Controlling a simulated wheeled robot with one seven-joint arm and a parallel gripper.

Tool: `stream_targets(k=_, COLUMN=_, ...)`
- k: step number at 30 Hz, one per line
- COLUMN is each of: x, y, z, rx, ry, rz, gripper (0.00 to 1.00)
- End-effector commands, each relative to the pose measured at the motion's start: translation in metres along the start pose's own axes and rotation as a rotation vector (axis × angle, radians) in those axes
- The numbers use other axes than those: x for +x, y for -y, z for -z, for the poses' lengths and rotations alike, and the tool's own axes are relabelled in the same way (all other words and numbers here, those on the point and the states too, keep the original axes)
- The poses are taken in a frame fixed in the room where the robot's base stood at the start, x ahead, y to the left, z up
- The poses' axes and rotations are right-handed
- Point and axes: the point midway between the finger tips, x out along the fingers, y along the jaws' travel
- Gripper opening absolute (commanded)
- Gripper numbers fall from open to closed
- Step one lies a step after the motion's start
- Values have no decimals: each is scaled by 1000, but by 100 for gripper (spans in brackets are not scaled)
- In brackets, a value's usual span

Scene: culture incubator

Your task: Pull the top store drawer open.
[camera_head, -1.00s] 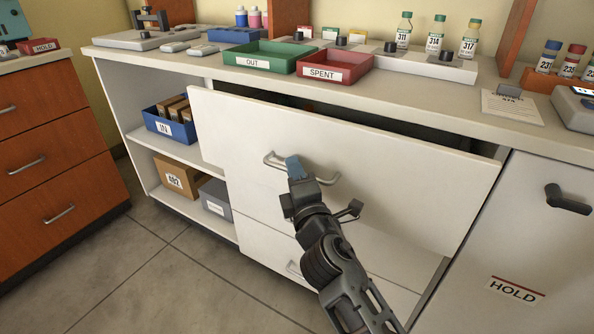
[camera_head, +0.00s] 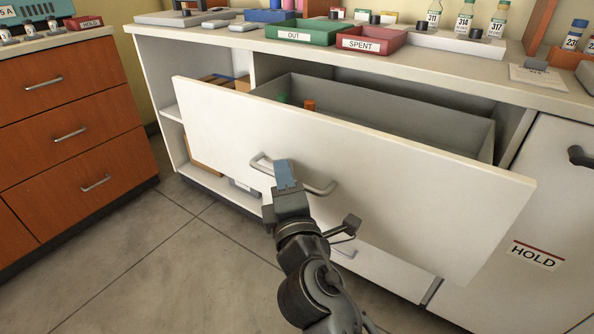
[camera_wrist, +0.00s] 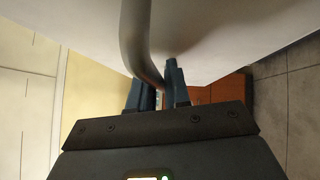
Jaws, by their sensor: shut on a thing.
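The top store drawer (camera_head: 400,185) is a wide white-fronted drawer under the counter, standing well out from the cabinet. Its grey inside shows over the front, with a green-topped and an orange-topped item (camera_head: 309,104) partly visible at the left. My gripper (camera_head: 284,172) is shut on the drawer's curved metal handle (camera_head: 322,189), left of its right end. In the wrist view the handle (camera_wrist: 136,40) passes between my two dark fingers (camera_wrist: 158,90), against the white front. The drawer's lower and back parts are hidden.
A white door marked HOLD (camera_head: 533,255) is at the right. Wooden drawers (camera_head: 70,130) stand at the left. Green OUT (camera_head: 300,37) and red SPENT (camera_head: 362,44) trays sit on the counter. Floor at the front left is clear.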

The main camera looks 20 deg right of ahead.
Motion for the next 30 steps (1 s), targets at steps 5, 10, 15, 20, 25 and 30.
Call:
stream_targets(k=5, x=-19, y=-2, z=19, rx=1, ry=-3, rz=2, gripper=0)
stream_targets(k=10, x=-30, y=-5, z=30, rx=1, ry=0, rz=3, gripper=0)
stream_targets(k=15, x=-37, y=-8, z=36, rx=0, ry=0, rz=3, gripper=0)
stream_targets(k=20, x=-38, y=-8, z=38, rx=0, ry=1, rz=3, gripper=0)
stream_targets(k=25, x=-39, y=-9, z=38, rx=-1, ry=1, rz=4, gripper=0)
stream_targets(k=30, x=-39, y=-9, z=38, rx=0, ry=1, rz=4, gripper=19)
